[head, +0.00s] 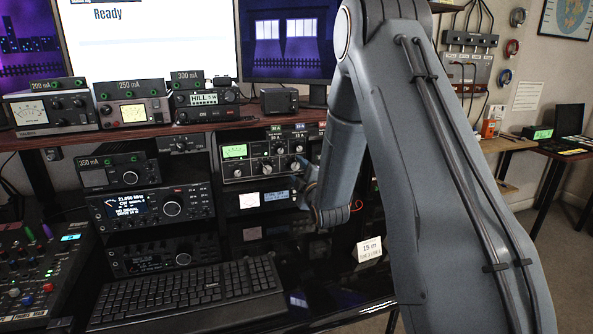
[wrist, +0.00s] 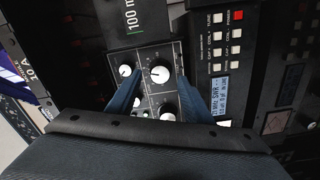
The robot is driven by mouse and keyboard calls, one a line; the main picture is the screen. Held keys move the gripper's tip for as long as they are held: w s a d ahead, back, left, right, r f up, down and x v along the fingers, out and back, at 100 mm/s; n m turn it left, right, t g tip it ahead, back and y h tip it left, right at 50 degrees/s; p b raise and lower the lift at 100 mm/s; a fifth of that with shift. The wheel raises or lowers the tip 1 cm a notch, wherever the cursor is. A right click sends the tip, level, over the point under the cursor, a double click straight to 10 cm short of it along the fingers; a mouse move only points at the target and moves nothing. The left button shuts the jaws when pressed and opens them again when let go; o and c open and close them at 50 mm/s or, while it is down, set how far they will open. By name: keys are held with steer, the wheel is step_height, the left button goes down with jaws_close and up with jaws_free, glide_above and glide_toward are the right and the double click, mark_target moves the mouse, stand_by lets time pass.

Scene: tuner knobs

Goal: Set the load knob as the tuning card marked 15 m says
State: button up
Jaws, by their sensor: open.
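The tuner (head: 236,172) is a grey box with a green-lit meter and several white-centred knobs. The small white card marked 15 m (head: 370,250) is at the right of the desk; its smaller line is too small to read. My gripper (wrist: 161,77) is open, its two blue-grey fingers on either side of a knob (wrist: 159,74) with a white centre and black rim. I cannot tell whether they touch it. Another knob (wrist: 125,70) lies outside the left finger, and one more (wrist: 167,116) is between the fingers, nearer the palm. Knob labels are not readable.
A unit with square buttons and a lit SWR display (wrist: 222,101) lies close to the right finger. A radio (head: 150,207) and a keyboard (head: 185,293) are left of and below the tuner. The shelf edge (head: 140,134) runs above. My arm hides much of the right side.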

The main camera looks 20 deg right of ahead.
steer(key=s, duration=0.6)
steer(key=shift+b, duration=0.3)
steer(key=s+a+f+m+g+p, duration=0.1)
steer(key=s+f+m+g, duration=0.15)
steer(key=s, duration=0.25)
steer(key=s+a+f+m+g, duration=0.1)
steer(key=s+a+m+g, duration=0.1)
steer(key=s+m+g, duration=0.15)
steer(key=s+a+f+m+g+p, duration=0.1)
steer(key=s+f+m+g, duration=0.15)
steer(key=s, duration=0.25)
steer(key=s+a+m+g, duration=0.1)
steer(key=s+m+g, duration=0.1)
steer(key=s, duration=0.6)
steer(key=s+a+r+m+g, duration=0.1)
steer(key=s+g, duration=0.3)
steer(key=s, duration=0.4)
steer(key=s+a+m+g+p, duration=0.1)
steer(key=s+a+m+g, duration=0.1)
steer(key=s, duration=0.6)
steer(key=shift+s+r+m+g, duration=0.2)
steer(key=shift+m+g, duration=0.35)
steer(key=shift+g, duration=0.2)
